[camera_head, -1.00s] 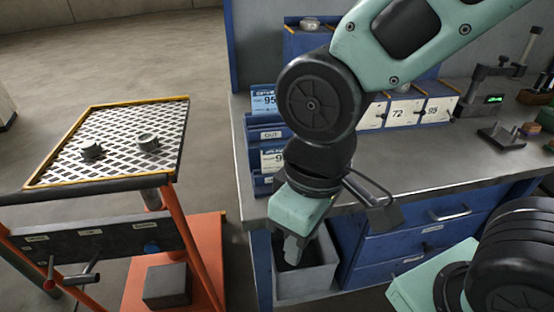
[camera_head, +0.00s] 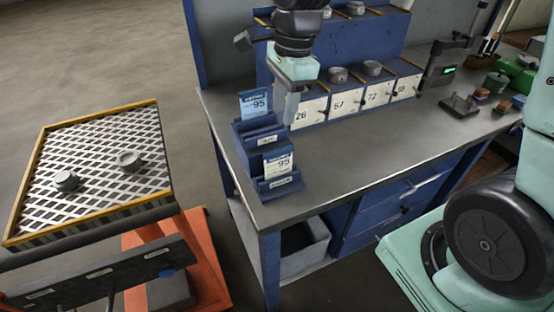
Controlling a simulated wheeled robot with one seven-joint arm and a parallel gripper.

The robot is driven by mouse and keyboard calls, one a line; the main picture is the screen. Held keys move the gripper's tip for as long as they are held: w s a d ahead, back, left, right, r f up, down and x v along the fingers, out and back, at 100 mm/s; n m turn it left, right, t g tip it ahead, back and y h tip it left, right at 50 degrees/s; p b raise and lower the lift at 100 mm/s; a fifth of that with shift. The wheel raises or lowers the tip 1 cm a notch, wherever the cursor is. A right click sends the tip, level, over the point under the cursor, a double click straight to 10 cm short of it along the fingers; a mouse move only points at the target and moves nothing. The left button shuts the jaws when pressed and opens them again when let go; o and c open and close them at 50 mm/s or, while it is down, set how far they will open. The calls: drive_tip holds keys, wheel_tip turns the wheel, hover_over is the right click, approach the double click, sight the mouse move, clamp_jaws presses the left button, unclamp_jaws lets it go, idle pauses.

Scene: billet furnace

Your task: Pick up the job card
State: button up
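Two cards marked 95 stand in a stepped blue card rack (camera_head: 262,150) on the left end of the bench. A blue card (camera_head: 255,103) is upright in the back slot, and a paler card (camera_head: 278,164) with a blue header is in the front slot. I cannot tell which is the job card. My gripper (camera_head: 290,118) points down over the bench, just right of the blue card and behind the pale one. Its fingers are seen nearly edge-on, so their opening is unclear. No card is visible in it.
Numbered white bins (camera_head: 345,103) with grey parts on top stand behind the gripper. A scale with a green display (camera_head: 447,70) is at the right. The bench front is clear. A mesh-topped cart (camera_head: 95,205) stands left, and a grey bin (camera_head: 303,252) sits below the bench.

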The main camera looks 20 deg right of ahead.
drive_tip(key=p, duration=0.1)
hover_over(278, 165)
wheel_tip(278, 165, down, 11)
drive_tip(key=shift+w+d, duration=0.1)
drive_tip(key=shift+w, duration=0.05)
drive_tip(key=shift+f+p, duration=0.55)
drive_tip(key=shift+f, duration=2.05)
clamp_jaws()
